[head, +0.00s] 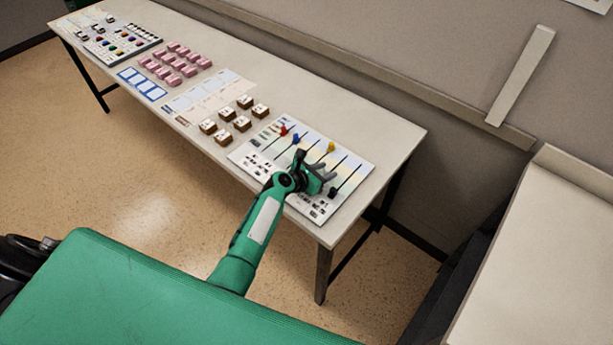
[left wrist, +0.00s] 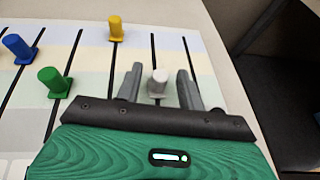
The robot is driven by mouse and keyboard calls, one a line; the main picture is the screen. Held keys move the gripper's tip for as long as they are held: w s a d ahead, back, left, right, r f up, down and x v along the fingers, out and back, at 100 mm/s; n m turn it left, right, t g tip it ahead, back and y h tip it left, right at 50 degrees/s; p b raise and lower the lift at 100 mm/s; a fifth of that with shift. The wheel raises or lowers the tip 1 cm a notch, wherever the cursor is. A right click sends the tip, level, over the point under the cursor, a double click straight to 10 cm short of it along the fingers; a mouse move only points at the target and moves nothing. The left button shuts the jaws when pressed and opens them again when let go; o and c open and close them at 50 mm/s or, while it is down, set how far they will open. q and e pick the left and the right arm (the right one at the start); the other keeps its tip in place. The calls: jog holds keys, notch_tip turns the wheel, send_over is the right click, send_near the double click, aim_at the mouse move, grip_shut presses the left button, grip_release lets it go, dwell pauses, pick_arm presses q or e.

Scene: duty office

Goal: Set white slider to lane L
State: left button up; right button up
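The white slider (left wrist: 158,83) stands upright on a dark slot of the slider board (head: 255,150), in the green band in the left wrist view. My left gripper (left wrist: 159,86) is open, with one finger on each side of the white slider and a gap showing on both sides. In the head view my left gripper (head: 320,172) is over the right part of the board and hides the white slider. The lane lettering is too small to read. My right gripper is in neither view.
Nearby on the board are a yellow slider (left wrist: 116,28), a green slider (left wrist: 54,82), a blue slider (left wrist: 18,47), a red slider (head: 283,130) and a black slider (head: 333,192). Several brown-and-white blocks (head: 225,137) and pink blocks (head: 175,65) are farther left on the table (head: 365,130).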

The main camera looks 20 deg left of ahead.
pick_arm(q)
jog(key=v, duration=1.2)
jog(key=shift+s+a, duration=0.1)
